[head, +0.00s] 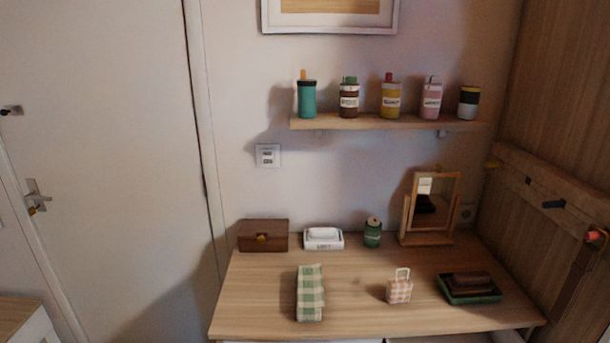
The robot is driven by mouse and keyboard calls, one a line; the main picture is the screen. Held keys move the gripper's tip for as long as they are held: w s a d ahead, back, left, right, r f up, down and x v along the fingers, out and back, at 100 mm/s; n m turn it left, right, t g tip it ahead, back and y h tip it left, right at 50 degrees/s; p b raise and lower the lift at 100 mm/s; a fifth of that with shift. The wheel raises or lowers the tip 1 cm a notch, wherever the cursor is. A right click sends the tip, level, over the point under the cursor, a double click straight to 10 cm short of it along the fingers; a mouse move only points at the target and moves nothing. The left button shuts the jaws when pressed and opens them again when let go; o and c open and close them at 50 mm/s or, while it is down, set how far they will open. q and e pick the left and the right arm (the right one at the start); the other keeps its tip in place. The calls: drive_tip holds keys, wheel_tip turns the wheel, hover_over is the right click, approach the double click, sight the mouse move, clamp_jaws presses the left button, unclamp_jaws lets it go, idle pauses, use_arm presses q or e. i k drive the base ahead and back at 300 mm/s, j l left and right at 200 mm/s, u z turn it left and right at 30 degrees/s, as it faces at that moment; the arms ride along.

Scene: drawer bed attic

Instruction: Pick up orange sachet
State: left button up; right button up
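A small orange-and-white checked sachet (399,291) stands upright on the wooden desk (350,290), right of its middle and toward the front edge. A pale loop handle rises from its top. Nothing touches it, and the desk around it is bare. Neither of my grippers shows in the head view.
A green checked cloth item (310,294) lies left of the sachet, and a green tray (469,297) with a brown block is to its right. A brown box (263,235), a white dish (323,241), a green jar (373,233) and a mirror (430,209) stand behind. A shelf (395,122) with several containers hangs above.

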sight(398, 290)
drive_tip(key=i+j+z, duration=0.2)
drive_tip(key=z, duration=0.2)
drive_tip(key=i+j+z, duration=0.2)
drive_tip(key=j+z, duration=0.2)
drive_tip(key=i+j+z, duration=0.15)
drive_tip(key=j+z, duration=0.25)
drive_tip(key=l, duration=0.1)
